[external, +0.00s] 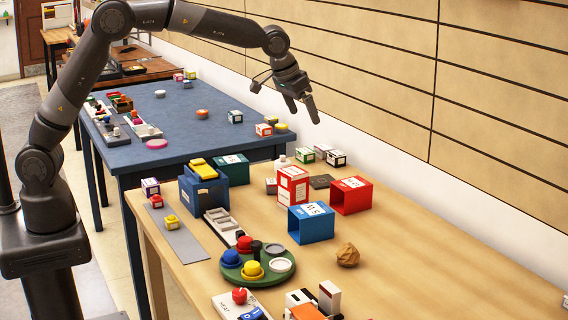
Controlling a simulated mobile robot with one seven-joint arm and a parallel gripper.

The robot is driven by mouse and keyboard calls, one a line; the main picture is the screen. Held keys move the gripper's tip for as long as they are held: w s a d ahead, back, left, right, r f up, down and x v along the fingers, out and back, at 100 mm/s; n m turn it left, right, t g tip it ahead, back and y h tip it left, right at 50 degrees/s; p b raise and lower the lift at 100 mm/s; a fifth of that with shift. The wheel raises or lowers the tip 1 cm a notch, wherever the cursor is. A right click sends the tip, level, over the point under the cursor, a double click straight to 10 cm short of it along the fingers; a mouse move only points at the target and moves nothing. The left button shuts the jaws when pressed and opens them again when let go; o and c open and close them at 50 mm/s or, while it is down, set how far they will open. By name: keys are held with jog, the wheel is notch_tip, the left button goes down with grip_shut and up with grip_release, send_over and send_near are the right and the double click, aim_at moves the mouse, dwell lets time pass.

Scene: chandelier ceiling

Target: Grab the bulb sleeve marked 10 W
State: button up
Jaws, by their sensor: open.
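Three open-ended box sleeves with white labels stand on the wooden table: a blue one (297,226), a red one (364,199) and a teal one (236,177). The blue sleeve's label seems to read 5 W upside down. The labels on the red and teal sleeves are too small to read, so I cannot tell which is marked 10 W. My gripper (303,115) is open and empty, high above the back of the table, with its fingers pointing down. It is well apart from all the sleeves.
A red and white carton (293,186) stands between the teal and blue sleeves. A green round tray (237,273) with coloured knobs and a crumpled brown ball (348,255) are nearer the front. A blue table (180,118) adjoins behind.

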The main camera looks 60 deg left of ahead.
send_near(351, 183)
jog(key=shift+w+d, duration=0.1)
jog(key=shift+d, duration=0.1)
jog(key=x, duration=0.4)
jog(key=shift+f, duration=0.3)
jog(key=shift+a+x, duration=0.2)
jog(key=shift+x, duration=2.95)
jog(key=shift+f, duration=0.25)
jog(key=shift+c, duration=0.3)
jog(key=c, duration=1)
jog(key=shift+r, duration=0.1)
